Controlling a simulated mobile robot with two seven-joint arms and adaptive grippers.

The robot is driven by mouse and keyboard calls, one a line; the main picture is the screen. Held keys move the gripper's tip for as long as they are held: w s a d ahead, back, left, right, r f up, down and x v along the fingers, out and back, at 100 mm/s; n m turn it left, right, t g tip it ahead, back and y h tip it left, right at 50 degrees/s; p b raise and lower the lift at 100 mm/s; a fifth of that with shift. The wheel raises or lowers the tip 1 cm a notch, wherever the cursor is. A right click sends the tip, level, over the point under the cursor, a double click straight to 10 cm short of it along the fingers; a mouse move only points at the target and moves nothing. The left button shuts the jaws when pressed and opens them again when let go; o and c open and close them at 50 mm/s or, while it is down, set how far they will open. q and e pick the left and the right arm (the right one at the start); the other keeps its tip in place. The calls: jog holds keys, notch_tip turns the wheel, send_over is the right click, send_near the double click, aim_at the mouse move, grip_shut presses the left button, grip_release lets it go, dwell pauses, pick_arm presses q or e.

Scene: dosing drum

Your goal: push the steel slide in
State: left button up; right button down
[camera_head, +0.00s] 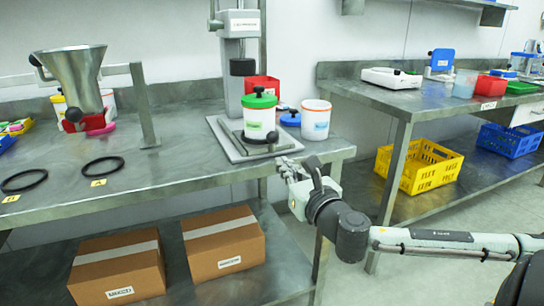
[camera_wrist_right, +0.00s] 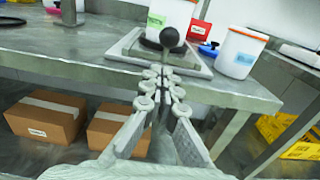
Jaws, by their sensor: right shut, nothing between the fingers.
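The steel slide (camera_head: 228,141) is a flat plate on the bench at the foot of a grey column press, with a black ball knob (camera_head: 273,137) at its front. A white drum with a green lid (camera_head: 259,117) stands on it, behind the knob. My right gripper (camera_head: 287,164) is shut and empty, in front of the knob at the bench's front edge. In the right wrist view the fingertips (camera_wrist_right: 161,78) point towards the knob (camera_wrist_right: 169,37) with a small gap seeming to remain; contact is hard to tell. My left gripper is not in view.
A steel funnel (camera_head: 76,75) and two black rings (camera_head: 103,166) are at left. Cardboard boxes (camera_head: 224,245) lie on the lower shelf.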

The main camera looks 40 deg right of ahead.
aim_at(264, 145)
jog(key=x, duration=0.5)
jog(key=shift+w+d+r, duration=0.1)
jog(key=shift+w, duration=0.8)
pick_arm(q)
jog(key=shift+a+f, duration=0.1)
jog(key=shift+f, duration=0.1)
pick_arm(e)
jog(key=shift+w+d, duration=0.1)
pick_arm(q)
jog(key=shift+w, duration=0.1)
